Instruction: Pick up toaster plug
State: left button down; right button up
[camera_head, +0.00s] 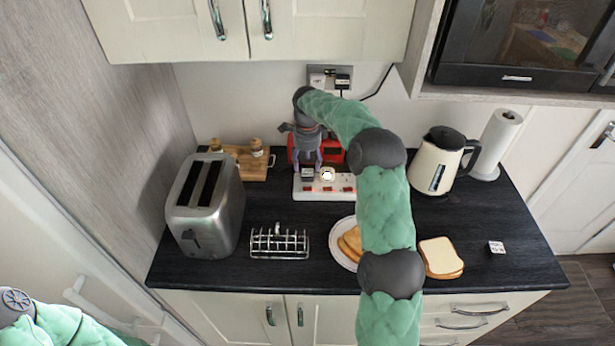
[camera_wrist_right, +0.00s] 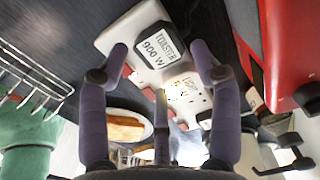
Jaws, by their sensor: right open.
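The toaster plug (camera_wrist_right: 157,45) is a black-edged plug with a white label reading "TOASTER 900 W". It sits in the white power strip (camera_head: 340,191), at the strip's left end in the head view. My right gripper (camera_head: 309,166) points down over that end. In the wrist view the open right gripper (camera_wrist_right: 160,52) has its fingertips to either side of the plug, with a gap visible around it. I cannot tell if any finger touches it. Only part of my left arm shows at lower left, with no gripper fingers visible.
A red appliance (camera_head: 329,150) stands close behind the strip. The silver toaster (camera_head: 206,205) and toast rack (camera_head: 279,243) are to the left. A plate of toast (camera_head: 344,256) lies in front, partly hidden by my right arm. The kettle (camera_head: 440,163) stands right. Another plug (camera_wrist_right: 188,92) is beside the toaster plug.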

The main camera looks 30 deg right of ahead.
aim_at(308, 172)
notch_tip(308, 172, down, 4)
jog(key=shift+f+b, duration=0.2)
jog(key=shift+b, duration=0.3)
jog(key=c, duration=0.9)
jog(key=shift+r, duration=0.15)
